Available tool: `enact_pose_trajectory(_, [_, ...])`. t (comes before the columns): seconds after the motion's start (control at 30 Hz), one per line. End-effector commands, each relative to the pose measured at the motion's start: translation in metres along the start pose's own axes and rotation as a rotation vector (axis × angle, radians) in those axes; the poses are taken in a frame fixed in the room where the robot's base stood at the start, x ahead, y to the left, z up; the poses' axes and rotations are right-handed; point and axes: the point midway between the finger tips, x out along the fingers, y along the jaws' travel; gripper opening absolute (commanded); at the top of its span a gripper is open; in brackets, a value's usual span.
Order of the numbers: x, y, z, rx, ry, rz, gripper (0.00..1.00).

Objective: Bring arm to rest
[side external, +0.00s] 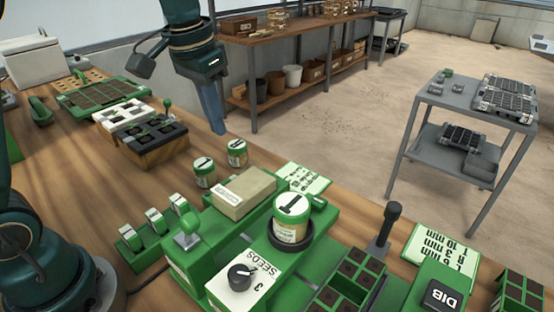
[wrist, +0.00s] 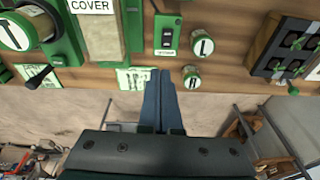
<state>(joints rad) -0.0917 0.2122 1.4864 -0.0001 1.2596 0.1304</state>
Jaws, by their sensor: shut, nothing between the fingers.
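My gripper (side external: 215,130) hangs pointing down near the far edge of the wooden bench (side external: 345,215), to the right of the black-and-wood cell block (side external: 158,140). Its blue fingers are together with nothing between them. In the wrist view the closed fingertips (wrist: 160,73) point toward the bench edge, beside a pale green printed card (wrist: 135,79). The green seeder (side external: 215,235) stands nearer the camera, with a large lidded jar (side external: 291,215) in its dark ring holder and a dial (side external: 240,277) marked SEEDS.
Two small green-lidded jars (side external: 204,174) (side external: 237,153) stand close to my gripper. A dark upright handle (side external: 386,225) rises at the right. A green tray (side external: 100,92) lies at the back left. A grey cart (side external: 470,105) and wooden shelves (side external: 300,24) stand beyond the bench.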

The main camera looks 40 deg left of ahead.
Motion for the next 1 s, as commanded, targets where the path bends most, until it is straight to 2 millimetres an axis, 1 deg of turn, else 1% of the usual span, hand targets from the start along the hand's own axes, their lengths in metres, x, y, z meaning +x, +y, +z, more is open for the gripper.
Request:
enact_pose_trajectory(0.03, [-0.013, 0.004, 0.009, 0.005, 0.037, -0.003, 0.0])
enact_pose_trajectory(0.13, [-0.029, 0.011, 0.028, 0.009, 0.093, -0.006, 0.0])
enact_pose_trajectory(0.23, [-0.04, 0.017, 0.05, 0.012, 0.146, -0.007, 0.0])
enact_pose_trajectory(0.37, [-0.046, 0.023, 0.079, 0.01, 0.214, -0.006, 0.0])
enact_pose_trajectory(0.47, [-0.043, 0.028, 0.102, 0.008, 0.26, -0.003, 0.0])
enact_pose_trajectory(0.53, [-0.038, 0.03, 0.117, 0.002, 0.287, 0.0, 0.0])
enact_pose_trajectory(0.6, [-0.03, 0.032, 0.13, -0.004, 0.307, 0.003, 0.0])
enact_pose_trajectory(0.7, [-0.018, 0.034, 0.144, -0.015, 0.316, 0.006, 0.0])
enact_pose_trajectory(0.87, [-0.003, 0.034, 0.153, -0.034, 0.297, 0.01, 0.0])
enact_pose_trajectory(1.0, [-0.004, 0.034, 0.149, -0.043, 0.31, 0.011, 0.0])
